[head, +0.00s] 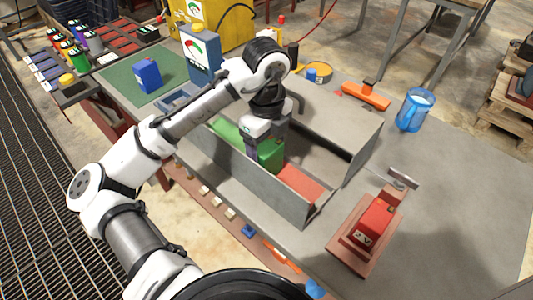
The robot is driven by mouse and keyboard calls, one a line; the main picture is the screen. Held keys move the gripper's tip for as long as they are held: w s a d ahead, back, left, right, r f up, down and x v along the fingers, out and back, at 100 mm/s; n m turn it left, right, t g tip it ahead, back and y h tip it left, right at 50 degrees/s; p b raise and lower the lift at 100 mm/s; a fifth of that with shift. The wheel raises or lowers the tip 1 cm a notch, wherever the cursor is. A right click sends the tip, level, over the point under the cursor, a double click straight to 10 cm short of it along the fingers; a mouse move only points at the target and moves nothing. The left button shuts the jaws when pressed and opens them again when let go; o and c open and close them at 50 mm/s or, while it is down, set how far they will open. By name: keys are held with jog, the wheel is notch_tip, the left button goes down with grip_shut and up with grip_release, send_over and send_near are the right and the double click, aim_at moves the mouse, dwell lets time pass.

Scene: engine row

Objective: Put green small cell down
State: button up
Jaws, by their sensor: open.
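A green block (270,153), which looks like the green small cell, stands in a long grey trough (243,176) in the middle of the bench. My gripper (251,154) points down into the trough at the left side of this block. It is open; its fingers are partly hidden by the trough wall and the block, and I cannot tell whether they touch it. A flat green area (228,130) lies in the trough to the left, and a red area (300,182) to the right.
A blue block (147,75) stands on a green mat (118,78) at the left. A gauge box (200,55) is behind my arm. A red block on a stand (375,220), a blue jug (414,108) and an orange tool (366,95) are at the right. The bench's far right is clear.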

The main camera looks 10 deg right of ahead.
notch_tip(320, 180, up, 8)
dwell(0.4)
